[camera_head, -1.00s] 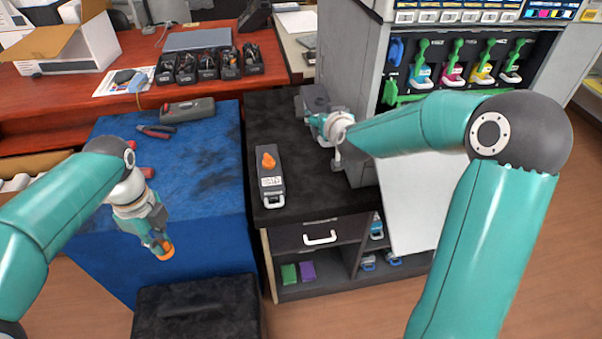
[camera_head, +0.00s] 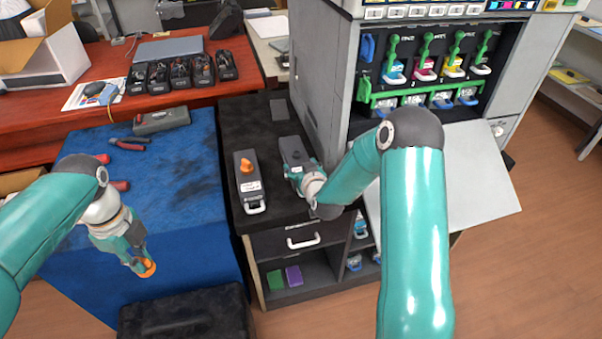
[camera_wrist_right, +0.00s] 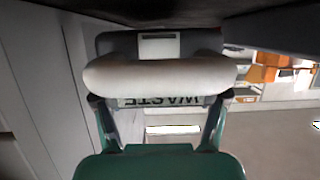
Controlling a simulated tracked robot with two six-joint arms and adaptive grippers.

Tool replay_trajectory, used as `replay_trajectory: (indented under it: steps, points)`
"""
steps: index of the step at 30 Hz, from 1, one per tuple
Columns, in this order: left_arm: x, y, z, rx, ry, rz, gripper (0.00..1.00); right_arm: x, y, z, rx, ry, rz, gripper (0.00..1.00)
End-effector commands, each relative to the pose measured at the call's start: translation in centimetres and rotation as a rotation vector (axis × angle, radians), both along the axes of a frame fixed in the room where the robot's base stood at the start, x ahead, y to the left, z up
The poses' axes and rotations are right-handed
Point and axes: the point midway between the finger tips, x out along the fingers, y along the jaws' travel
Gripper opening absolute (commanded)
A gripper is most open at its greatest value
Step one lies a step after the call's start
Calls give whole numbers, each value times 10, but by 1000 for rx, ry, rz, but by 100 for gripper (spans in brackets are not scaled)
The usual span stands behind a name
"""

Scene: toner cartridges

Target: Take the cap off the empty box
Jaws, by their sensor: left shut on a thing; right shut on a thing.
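A dark box with an orange cap (camera_head: 247,165) on top, a white label and a white handle stands on the black cabinet top (camera_head: 240,118). Beside it, to the right, is a second dark box (camera_head: 293,152) with no orange cap visible. My right gripper (camera_head: 301,172) is shut on this second box at its near end. The right wrist view shows its white handle (camera_wrist_right: 165,75) and the upside-down word WASTE between the fingers. My left gripper (camera_head: 141,261) is shut on a loose orange cap (camera_head: 148,269), held in front of the blue-covered table.
The printer (camera_head: 325,70) stands right of the cabinet with its white door (camera_head: 470,180) folded open. Pliers and a grey case (camera_head: 162,121) lie on the blue table (camera_head: 175,190). A black case (camera_head: 185,315) is on the floor in front.

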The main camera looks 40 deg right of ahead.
Motion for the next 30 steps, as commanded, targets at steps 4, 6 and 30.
replay_trajectory:
  steps: [4, 6, 30]
  points:
    - [0, 0, 0, 0, 0, 0, 0, 0, 0, -20, 0, 0, -1, 6]
    - [0, 0, 0, 0, 0, 0, 0, 0, 0, -23, 0, 0, 0, 6]
    - [0, 0, 0, 0, 0, 0, 0, -1, 0, -23, 0, 1, 0, 97]
